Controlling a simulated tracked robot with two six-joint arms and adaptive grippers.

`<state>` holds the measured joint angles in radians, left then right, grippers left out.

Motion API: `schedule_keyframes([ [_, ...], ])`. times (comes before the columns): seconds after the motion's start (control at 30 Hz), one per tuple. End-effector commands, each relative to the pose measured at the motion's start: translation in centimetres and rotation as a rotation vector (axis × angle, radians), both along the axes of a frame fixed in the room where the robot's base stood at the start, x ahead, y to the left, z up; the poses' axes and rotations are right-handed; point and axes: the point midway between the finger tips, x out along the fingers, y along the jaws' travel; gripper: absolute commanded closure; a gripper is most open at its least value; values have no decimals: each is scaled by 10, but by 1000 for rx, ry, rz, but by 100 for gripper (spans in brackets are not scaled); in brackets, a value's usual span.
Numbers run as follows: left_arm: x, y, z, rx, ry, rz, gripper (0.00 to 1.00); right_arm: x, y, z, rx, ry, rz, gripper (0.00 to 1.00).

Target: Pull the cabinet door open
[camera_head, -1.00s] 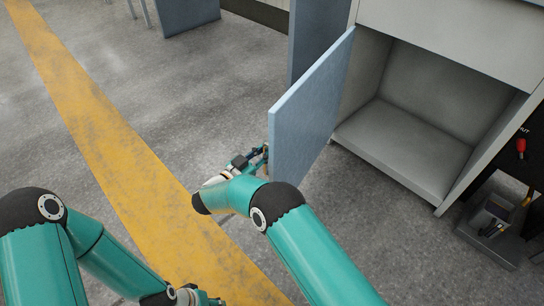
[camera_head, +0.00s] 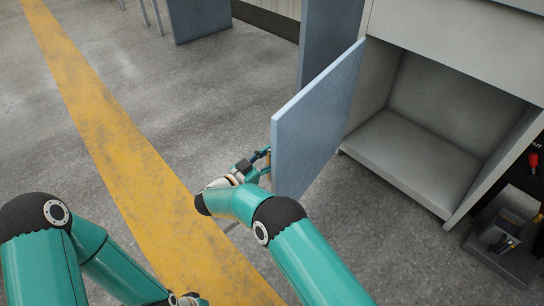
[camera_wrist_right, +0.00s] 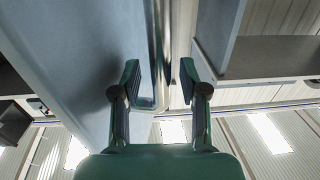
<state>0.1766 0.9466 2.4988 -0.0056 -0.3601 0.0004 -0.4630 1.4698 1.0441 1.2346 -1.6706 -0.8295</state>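The light blue cabinet door (camera_head: 318,118) stands swung well out from the grey cabinet (camera_head: 440,25) in the head view. The cabinet's empty interior (camera_head: 410,150) shows to its right. My right gripper (camera_head: 264,158) is at the door's outer lower edge, partly hidden behind the panel. In the right wrist view, the metal handle (camera_wrist_right: 160,50) runs between the two fingers of my right gripper (camera_wrist_right: 160,76). The fingers are spread, with gaps beside the bar. My left gripper (camera_head: 190,300) is only partly in view at the bottom edge, away from the door.
Another blue panel (camera_head: 325,40) stands behind the door. A dark bay with a small device (camera_head: 507,235) and a red-handled item (camera_head: 534,162) lies right of the cabinet. The grey floor with a yellow stripe (camera_head: 110,130) is clear on the left.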

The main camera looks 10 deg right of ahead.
Motion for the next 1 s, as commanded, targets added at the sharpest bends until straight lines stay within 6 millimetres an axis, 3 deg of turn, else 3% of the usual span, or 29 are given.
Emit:
schedule_keyframes([
  [0.27,0,0,1,0,0,0,59,0,1,8,1,-1,2,57],
  [0.7,0,0,0,0,0,0,59,1,1,81,1,-1,2,57],
  [1.0,0,0,0,0,0,0,59,1,1,99,0,2,1,57],
])
